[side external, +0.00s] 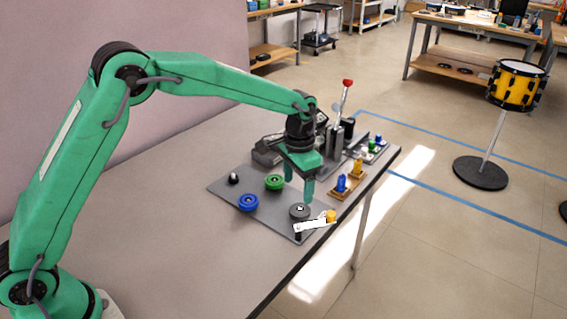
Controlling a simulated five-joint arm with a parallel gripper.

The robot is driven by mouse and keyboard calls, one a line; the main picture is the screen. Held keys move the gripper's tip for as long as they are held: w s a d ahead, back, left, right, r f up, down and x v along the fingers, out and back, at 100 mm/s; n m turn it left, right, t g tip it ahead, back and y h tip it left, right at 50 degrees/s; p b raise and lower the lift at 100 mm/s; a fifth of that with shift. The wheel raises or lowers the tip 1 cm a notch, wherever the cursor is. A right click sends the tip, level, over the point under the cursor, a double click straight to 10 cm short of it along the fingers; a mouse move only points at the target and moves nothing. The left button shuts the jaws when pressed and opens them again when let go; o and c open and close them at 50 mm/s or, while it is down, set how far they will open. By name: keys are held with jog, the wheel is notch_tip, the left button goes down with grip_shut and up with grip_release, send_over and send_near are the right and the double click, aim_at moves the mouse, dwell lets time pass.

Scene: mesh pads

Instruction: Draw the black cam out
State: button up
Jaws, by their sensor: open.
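The grey board (262,211) lies on the table and bears several round parts. A dark grey round part (299,211) with a small marked centre sits near its front edge; it looks like the black cam, but the view is too small to be sure. My gripper (298,187) points down just above and behind this part. Its two green fingers are apart with nothing seen between them. I cannot tell whether a fingertip touches the part. A small black knob with a pale top (233,178) stands at the board's left corner.
A blue wheel (249,202) and a green wheel (274,182) sit left of my gripper. A white bar (311,226) with a yellow knob (331,216) is close in front. Blue and yellow pegs and a red-topped lever (347,84) stand right. The table's left is clear.

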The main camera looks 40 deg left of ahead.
aim_at(297, 206)
jog(key=shift+f, duration=0.15)
jog(key=shift+f, duration=3.7)
jog(key=shift+c, duration=0.4)
jog(key=c, duration=1)
jog(key=shift+r, duration=0.25)
jog(key=shift+r, duration=1.5)
jog(key=shift+r, duration=0.2)
jog(key=shift+r, duration=1.35)
